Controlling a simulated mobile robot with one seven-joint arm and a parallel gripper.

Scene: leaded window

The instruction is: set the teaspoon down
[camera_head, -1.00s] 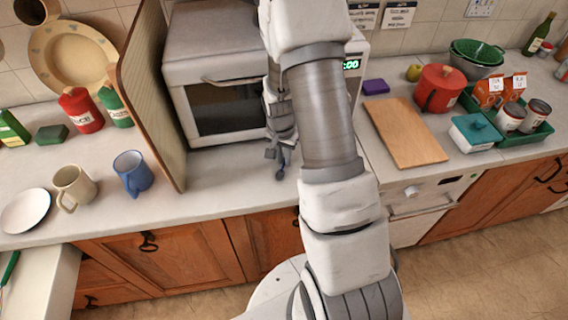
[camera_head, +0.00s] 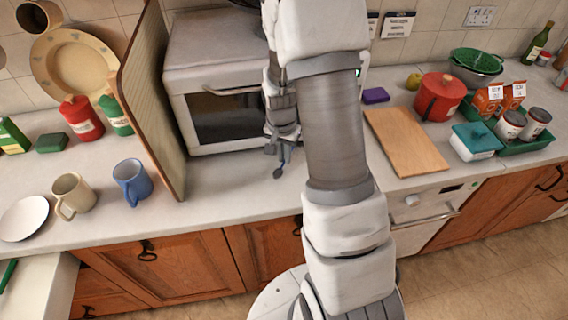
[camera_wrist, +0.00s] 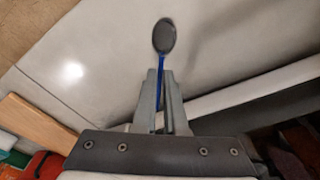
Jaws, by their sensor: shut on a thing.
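The teaspoon has a dark bowl and a thin blue handle, and the teaspoon (camera_wrist: 164,36) shows at the upper middle of the wrist view. My gripper (camera_wrist: 162,85) is shut on its handle, with the bowl sticking out beyond the fingertips. In the head view my gripper (camera_head: 280,148) is just in front of the microwave, over the worktop (camera_head: 235,190). The teaspoon's bowl hangs below it (camera_head: 279,172). I cannot tell whether the bowl touches the worktop. My arm hides part of the worktop.
A microwave (camera_head: 222,75) stands behind my gripper. A wooden partition (camera_head: 150,110) stands to the left, with a blue mug (camera_head: 132,182) and cream mug (camera_head: 72,195) beyond it. A wooden board (camera_head: 405,142) lies to the right. The worktop in front of the microwave is bare.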

